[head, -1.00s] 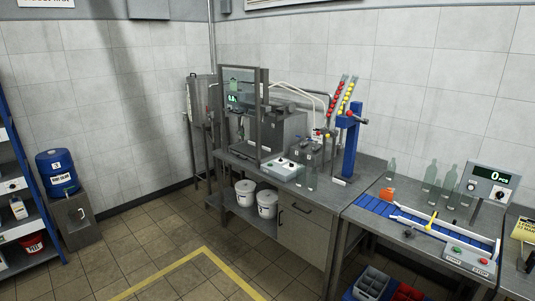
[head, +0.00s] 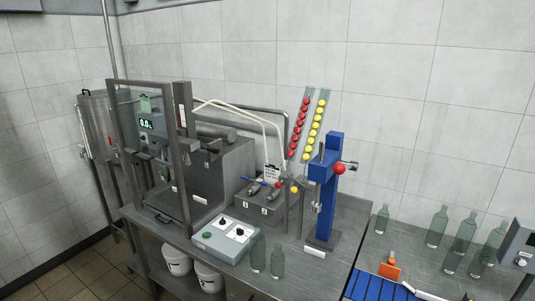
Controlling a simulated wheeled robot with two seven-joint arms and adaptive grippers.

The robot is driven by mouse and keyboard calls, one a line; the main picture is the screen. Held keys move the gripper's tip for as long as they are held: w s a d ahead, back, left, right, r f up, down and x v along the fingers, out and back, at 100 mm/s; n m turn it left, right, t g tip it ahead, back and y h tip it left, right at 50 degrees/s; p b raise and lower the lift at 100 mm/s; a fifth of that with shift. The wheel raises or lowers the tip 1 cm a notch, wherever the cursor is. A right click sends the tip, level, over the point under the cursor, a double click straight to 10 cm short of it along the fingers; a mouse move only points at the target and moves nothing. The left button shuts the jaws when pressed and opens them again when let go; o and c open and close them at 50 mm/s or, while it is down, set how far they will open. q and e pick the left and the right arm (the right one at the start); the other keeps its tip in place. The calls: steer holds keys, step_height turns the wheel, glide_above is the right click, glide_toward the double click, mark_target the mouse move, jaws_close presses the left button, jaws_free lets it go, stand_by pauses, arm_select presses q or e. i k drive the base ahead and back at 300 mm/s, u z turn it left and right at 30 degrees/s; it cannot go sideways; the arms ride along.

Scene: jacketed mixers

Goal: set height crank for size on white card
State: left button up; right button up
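A small white card (head: 272,173) with dark writing, too small to read, stands behind the grey valve block marked 1 and 2. A blue upright press (head: 329,185) stands on the steel bench to its right, with a red ball (head: 340,168) on a short side arm. A small orange part (head: 390,269) sits by the blue conveyor at the lower right. I cannot tell for sure which part is the height crank. Neither of my grippers is in view.
A grey control box (head: 225,240) with knobs and two clear bottles (head: 276,262) stand at the bench front. A framed guard (head: 150,150) encloses a machine with a green display (head: 146,124). Red and yellow caps fill two sloping chutes (head: 307,125). Several bottles (head: 464,235) stand right.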

mark_target(216, 150)
steer(key=z, duration=0.1)
steer(key=i, duration=0.4)
steer(key=z, duration=2.75)
steer(key=k, duration=1.75)
steer(key=u, duration=1.75)
steer(key=i, duration=0.2)
steer(key=u, duration=0.15)
